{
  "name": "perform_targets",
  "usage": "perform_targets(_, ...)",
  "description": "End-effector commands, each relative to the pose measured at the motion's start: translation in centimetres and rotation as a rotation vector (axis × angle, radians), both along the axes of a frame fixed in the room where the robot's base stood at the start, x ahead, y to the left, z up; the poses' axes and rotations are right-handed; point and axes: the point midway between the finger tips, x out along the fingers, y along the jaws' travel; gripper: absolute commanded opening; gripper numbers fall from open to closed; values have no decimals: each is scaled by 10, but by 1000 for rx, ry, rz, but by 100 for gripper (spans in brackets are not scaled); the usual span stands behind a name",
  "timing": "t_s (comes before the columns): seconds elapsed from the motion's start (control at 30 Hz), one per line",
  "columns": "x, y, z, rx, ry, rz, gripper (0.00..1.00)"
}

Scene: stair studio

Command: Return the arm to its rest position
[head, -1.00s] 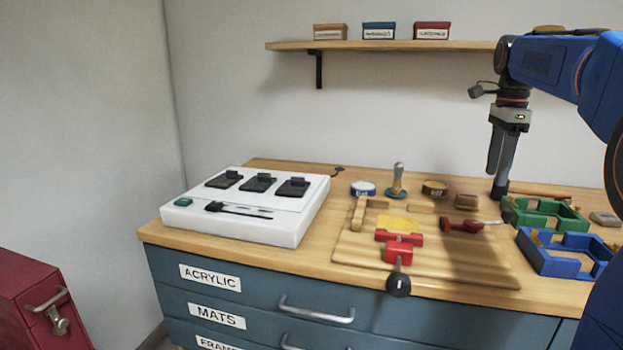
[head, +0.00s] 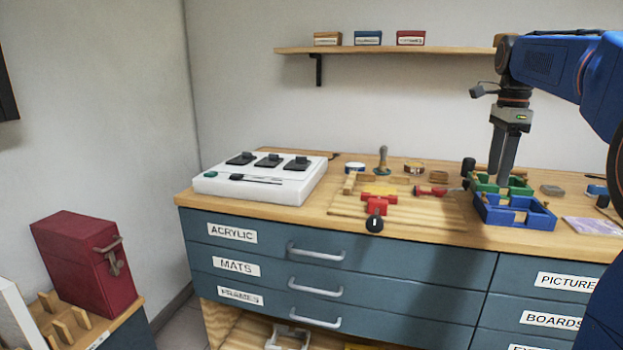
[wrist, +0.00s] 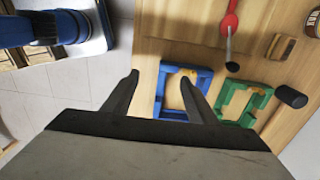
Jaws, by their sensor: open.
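My blue arm (head: 560,68) reaches in from the right in the head view, bent down at the wrist. My gripper (head: 502,178) points downward with its two dark fingers apart and nothing between them. In the head view it overlaps the green frame (head: 512,186) and the blue frame (head: 518,212) on the bench. In the wrist view the open fingers (wrist: 158,88) show, with the blue frame (wrist: 163,92) between and beyond them and the green frame (wrist: 232,112) to the right. No contact with either frame is visible.
A wooden bench top (head: 300,212) holds a white device (head: 262,192) at left and a board with red clamps (head: 376,208). A shelf (head: 400,50) with three small boxes hangs on the wall. A red box (head: 85,262) stands at lower left.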

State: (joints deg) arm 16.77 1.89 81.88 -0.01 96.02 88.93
Motion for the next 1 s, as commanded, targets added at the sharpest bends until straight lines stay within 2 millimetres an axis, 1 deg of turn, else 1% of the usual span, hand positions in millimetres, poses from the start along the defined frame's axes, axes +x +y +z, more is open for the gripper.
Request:
perform_targets(0.37, -24, 21, -8, -12, -32, 151, 52)
perform_targets(0.57, -45, 37, -17, -25, -59, 281, 52)
perform_targets(0.67, -60, 48, -25, -35, -76, 371, 52)
perform_targets(0.77, -81, 63, -36, -52, -100, 492, 52)
perform_targets(0.87, -105, 78, -52, -74, -127, 635, 52)
perform_targets(1.0, -139, 97, -77, -108, -161, 836, 52)
